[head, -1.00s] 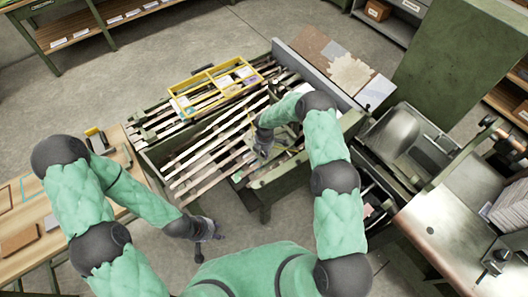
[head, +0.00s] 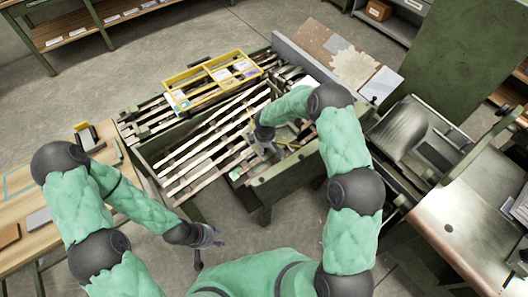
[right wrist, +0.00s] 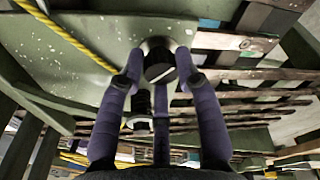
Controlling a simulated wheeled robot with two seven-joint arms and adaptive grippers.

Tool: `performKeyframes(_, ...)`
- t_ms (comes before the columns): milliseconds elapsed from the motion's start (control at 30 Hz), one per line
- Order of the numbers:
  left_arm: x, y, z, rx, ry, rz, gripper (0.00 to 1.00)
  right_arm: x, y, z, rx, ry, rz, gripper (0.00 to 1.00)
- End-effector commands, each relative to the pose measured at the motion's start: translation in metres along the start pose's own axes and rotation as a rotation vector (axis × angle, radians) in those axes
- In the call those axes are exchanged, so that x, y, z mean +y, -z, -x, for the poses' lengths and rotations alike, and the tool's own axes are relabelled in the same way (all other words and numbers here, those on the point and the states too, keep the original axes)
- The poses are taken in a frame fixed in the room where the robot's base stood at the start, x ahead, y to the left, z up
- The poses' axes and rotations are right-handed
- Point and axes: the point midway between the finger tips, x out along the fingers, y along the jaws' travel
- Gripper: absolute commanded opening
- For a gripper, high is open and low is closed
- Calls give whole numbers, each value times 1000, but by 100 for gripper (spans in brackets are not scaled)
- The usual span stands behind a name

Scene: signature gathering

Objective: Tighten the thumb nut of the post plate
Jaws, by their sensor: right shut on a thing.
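A dark round thumb nut (right wrist: 160,66) with a pale rim shows in the right wrist view, against a speckled green plate (right wrist: 95,85) that I take to be the post plate. My right gripper (right wrist: 160,78) has its purple fingers around the nut and is shut on it. In the head view my right gripper (head: 264,143) reaches down at the right end of the slatted frame, and the nut is too small to make out there. My left gripper (head: 205,243) hangs empty over the floor with its fingers spread, away from the plate.
The slatted frame (head: 195,165) stands in the middle, with a yellow divided tray (head: 208,82) on its back. A yellow cord (right wrist: 60,28) runs near the plate. A wooden bench (head: 30,215) is at left and green machinery (head: 435,65) at right. Floor is clear at the front left.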

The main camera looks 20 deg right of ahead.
Motion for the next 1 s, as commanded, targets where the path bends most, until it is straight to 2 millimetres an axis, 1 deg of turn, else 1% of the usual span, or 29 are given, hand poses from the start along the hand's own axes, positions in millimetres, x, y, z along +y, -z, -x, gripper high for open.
performKeyframes(33,-5,0,-14,0,0,0,40,1,1,-5,5,-13,-43,1)
performKeyframes(500,-30,3,-85,0,0,0,40,2,2,-5,10,-91,-480,1)
performKeyframes(700,-39,4,-108,0,0,0,40,2,2,-3,10,-118,-638,1)
performKeyframes(1000,-46,5,-129,0,0,0,40,4,3,0,14,-145,-796,1)
